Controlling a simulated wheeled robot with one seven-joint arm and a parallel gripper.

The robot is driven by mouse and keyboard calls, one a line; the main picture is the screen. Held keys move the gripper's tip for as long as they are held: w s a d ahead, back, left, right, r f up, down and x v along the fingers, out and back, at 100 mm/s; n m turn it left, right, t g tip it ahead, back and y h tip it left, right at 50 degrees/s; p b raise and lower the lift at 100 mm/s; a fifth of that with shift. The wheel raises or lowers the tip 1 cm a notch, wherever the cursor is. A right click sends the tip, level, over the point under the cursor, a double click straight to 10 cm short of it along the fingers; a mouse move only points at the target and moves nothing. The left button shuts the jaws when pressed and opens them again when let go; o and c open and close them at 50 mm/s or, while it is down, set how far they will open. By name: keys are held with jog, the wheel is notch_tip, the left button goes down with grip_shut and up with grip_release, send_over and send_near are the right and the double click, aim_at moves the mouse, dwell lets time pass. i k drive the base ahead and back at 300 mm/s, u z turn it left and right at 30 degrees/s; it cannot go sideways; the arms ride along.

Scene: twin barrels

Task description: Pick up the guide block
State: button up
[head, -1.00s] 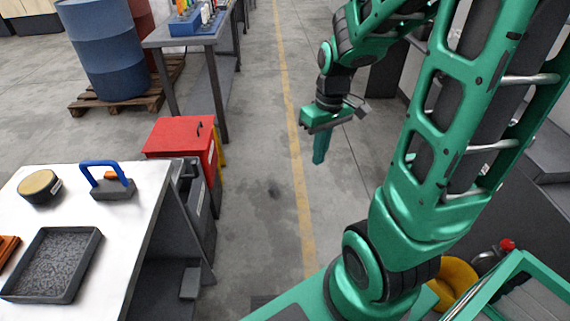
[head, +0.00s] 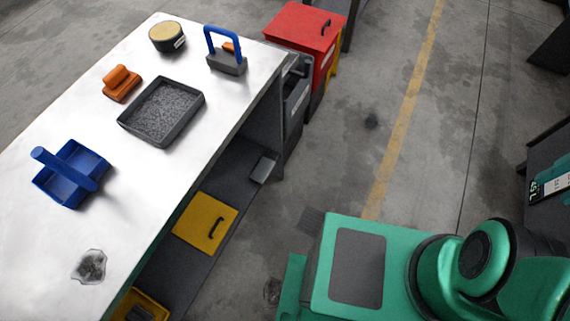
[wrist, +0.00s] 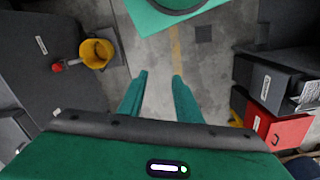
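No label I can read marks the guide block, so I cannot tell for certain which thing it is. On the white workbench (head: 190,180) in the head view, an orange block with a raised grip (head: 121,83) lies left of a grey tray. A dark grey block with a blue arched handle (head: 226,62) stands near the bench's far right edge. A small orange piece (head: 229,46) shows partly behind that handle. My gripper (wrist: 159,78) is open and empty in the wrist view, above the floor and away from the bench. The head view does not show it.
The bench also holds a grey gravel-filled tray (head: 183,128), a round tin (head: 166,37), a blue tray with a handle (head: 70,173) and a dark patch (head: 90,267). A red cabinet (head: 305,30) stands past the bench.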

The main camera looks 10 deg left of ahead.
aim_at(262, 172)
jog(key=z, duration=0.2)
jog(key=k, duration=1.4)
jog(key=u, duration=0.9)
jog(key=i, duration=1)
